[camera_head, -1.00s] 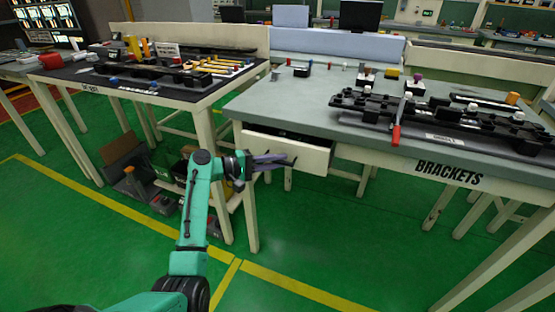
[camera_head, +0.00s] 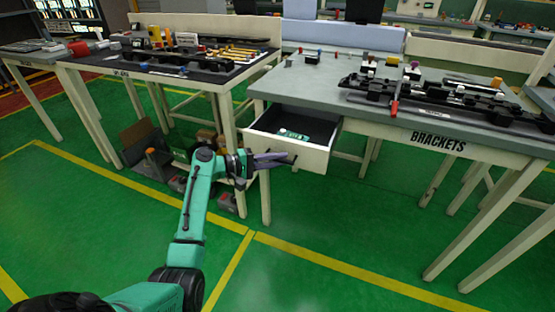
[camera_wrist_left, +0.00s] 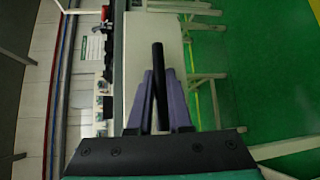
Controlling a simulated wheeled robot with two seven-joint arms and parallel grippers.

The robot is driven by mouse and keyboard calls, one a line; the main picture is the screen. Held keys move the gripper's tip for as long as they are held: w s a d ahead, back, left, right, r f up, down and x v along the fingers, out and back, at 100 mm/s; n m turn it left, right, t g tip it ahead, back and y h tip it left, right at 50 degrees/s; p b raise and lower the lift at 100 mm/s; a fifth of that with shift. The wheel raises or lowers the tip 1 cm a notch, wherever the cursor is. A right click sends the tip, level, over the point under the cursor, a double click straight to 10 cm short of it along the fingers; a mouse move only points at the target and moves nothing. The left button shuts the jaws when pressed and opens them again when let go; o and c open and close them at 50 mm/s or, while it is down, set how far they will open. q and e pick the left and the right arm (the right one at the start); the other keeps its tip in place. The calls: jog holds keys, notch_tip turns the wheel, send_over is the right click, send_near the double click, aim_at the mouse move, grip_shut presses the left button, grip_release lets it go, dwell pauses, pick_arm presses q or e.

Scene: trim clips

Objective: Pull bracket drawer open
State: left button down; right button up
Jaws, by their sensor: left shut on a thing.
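The bracket drawer (camera_head: 307,153) is a cream drawer with a dark inside, under the table marked BRACKETS (camera_head: 438,141). It stands well open, and a green and white item (camera_head: 293,135) lies inside it. My left gripper (camera_head: 284,159) is at the drawer's front, shut on the dark bar handle (camera_head: 294,159). In the left wrist view the purple fingers (camera_wrist_left: 160,105) close around the black handle bar (camera_wrist_left: 158,75), with the cream drawer front behind it. My right gripper is not in view.
The bracket table holds black trim rails (camera_head: 455,97) and small parts. A second table (camera_head: 150,65) with rails and tools stands at the left, with boxes (camera_head: 152,163) beneath it. The green floor in front of the drawer is clear.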

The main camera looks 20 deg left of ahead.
pick_arm(q)
jog(key=c, duration=0.8)
grip_release()
jog(key=shift+w, duration=0.1)
jog(key=shift+c, duration=0.2)
jog(key=v, duration=1.4)
jog(key=shift+s+a, duration=0.15)
jog(key=shift+s, duration=0.15)
